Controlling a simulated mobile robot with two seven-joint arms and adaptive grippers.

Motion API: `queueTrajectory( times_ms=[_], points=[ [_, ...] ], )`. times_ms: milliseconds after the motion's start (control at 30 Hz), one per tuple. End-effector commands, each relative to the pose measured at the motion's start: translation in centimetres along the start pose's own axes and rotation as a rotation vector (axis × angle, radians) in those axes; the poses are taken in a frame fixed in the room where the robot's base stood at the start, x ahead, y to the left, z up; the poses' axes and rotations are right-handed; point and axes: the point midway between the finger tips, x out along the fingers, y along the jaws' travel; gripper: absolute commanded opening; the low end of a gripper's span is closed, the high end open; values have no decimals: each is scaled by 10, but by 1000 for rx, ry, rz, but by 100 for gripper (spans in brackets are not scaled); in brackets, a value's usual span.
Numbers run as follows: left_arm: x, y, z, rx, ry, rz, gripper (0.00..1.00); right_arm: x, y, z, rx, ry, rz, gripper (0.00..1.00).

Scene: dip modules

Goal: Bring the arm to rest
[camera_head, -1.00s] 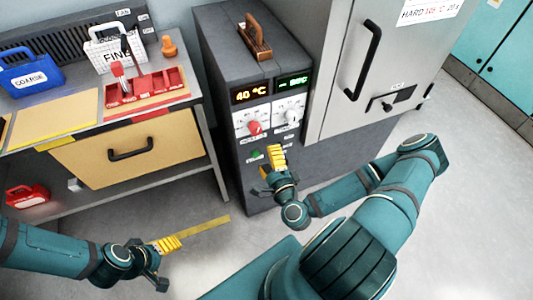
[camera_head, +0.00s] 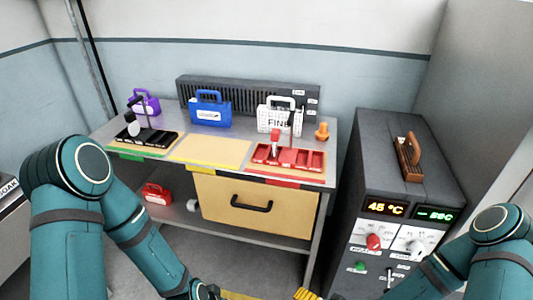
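My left arm (camera_head: 140,240) comes down from the left, bent, in front of the bench. The dark end of my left gripper (camera_head: 203,291) shows at the bottom edge; its fingers are cut off. My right arm (camera_head: 480,250) is bent at the lower right, in front of the grey machine. Yellow fingertips, apparently of my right gripper (camera_head: 306,294), just show at the bottom edge. Neither gripper shows enough to tell whether it is open or shut. Neither visibly touches anything.
The bench has a drawer (camera_head: 258,205), a red tray (camera_head: 290,160), a dark tray (camera_head: 145,137) and blue (camera_head: 210,110), white (camera_head: 280,118) and purple (camera_head: 146,103) cases. A red case (camera_head: 157,194) sits below. The grey machine (camera_head: 400,150) stands right.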

Motion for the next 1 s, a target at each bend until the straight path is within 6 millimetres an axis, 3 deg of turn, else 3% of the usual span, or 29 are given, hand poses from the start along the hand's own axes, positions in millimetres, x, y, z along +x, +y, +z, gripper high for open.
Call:
queueTrajectory(
  times_ms=[200, 400, 1000],
  points=[
    [0, 0, 0, 0, 0, 0, 74, -6, -1, 23, -263, -208, 205, 74],
    [0, 0, 0, 0, 0, 0, 74, -18, -8, 32, -397, -324, 321, 74],
    [0, 0, 0, 0, 0, 0, 74, -25, -12, 35, -438, -369, 362, 74]
  ],
)
